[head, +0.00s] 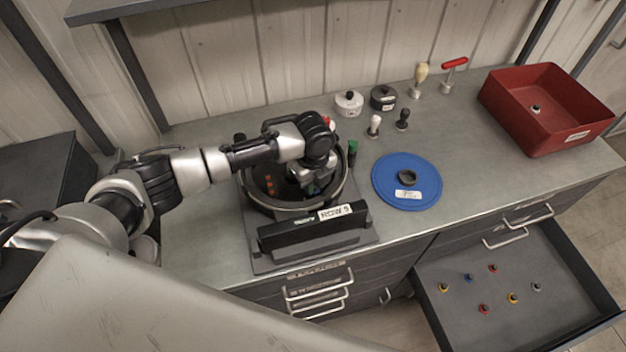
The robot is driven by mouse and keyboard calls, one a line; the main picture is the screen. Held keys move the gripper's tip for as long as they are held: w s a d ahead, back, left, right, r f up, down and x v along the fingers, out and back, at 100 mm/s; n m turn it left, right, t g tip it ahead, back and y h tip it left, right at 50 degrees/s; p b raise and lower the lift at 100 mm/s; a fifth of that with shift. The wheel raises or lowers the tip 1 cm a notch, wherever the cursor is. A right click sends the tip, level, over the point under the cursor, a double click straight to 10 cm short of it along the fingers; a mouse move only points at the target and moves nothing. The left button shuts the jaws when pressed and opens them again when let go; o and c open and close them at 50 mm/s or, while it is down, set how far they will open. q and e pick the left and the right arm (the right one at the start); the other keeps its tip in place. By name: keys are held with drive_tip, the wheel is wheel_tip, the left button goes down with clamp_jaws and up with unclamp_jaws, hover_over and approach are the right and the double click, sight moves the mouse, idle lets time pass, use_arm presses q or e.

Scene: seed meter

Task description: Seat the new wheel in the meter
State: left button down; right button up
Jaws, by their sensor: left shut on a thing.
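The meter (247,195) is a dark round housing with a pale rim, standing on a grey base plate on the bench. A black block with a label reading roughly "ROW 9" (334,212) is at its front. My left gripper (312,188) reaches down inside the housing, right of its middle. My right gripper is not in view.
Pots and small handled tools stand behind. A red bin (545,131) holds one small part. An open drawer (455,325) at lower right holds several coloured pieces.

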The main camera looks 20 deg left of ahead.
use_arm(q)
drive_tip(key=shift+f, duration=0.7)
idle(1.2)
drive_tip(key=shift+f, duration=0.3)
idle(1.1)
drive_tip(key=c, duration=0.9)
unclamp_jaws()
drive_tip(key=shift+c, duration=0.2)
drive_tip(key=shift+c, duration=0.3)
drive_tip(key=shift+r+p, duration=0.1)
drive_tip(key=shift+p, duration=0.2)
